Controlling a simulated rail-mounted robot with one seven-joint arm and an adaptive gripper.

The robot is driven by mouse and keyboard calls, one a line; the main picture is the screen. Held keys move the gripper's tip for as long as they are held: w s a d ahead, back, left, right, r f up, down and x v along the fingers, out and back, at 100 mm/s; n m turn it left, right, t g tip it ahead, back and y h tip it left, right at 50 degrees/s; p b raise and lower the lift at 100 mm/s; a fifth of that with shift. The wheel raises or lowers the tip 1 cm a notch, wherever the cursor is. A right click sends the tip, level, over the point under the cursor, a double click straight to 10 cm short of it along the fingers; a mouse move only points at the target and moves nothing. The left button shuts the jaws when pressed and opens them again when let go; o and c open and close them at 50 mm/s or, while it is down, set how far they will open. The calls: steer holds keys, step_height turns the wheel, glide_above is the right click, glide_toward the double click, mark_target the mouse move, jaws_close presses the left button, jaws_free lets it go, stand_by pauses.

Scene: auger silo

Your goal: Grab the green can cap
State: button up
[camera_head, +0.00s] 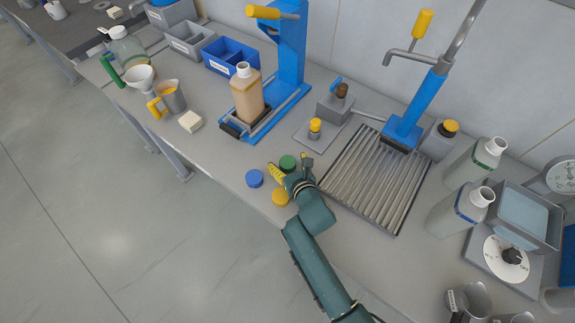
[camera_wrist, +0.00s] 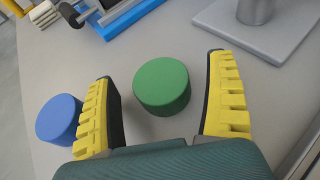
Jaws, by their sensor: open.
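The green can cap (camera_head: 287,162) is a short round cap on the grey table, near the front edge. In the wrist view the green cap (camera_wrist: 162,86) lies between and just ahead of the two yellow-padded fingertips, with a gap on each side. My gripper (camera_head: 292,170) is open and empty, low over the table beside the cap. The wrist view shows both fingers of my gripper (camera_wrist: 163,80) spread wide. A blue cap (camera_head: 254,178) lies to the left; it also shows in the wrist view (camera_wrist: 59,119) outside the left finger. An orange-yellow cap (camera_head: 280,197) lies below, close to my gripper.
A ribbed metal tray (camera_head: 385,160) lies right of my gripper. A blue press stand (camera_head: 290,60) holding a tan bottle (camera_head: 247,95) stands behind. A small plate with a yellow-topped post (camera_head: 315,128) is behind the green cap. The table's front edge is close.

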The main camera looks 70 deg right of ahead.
steer(key=c, duration=1.1)
steer(key=shift+o, duration=0.2)
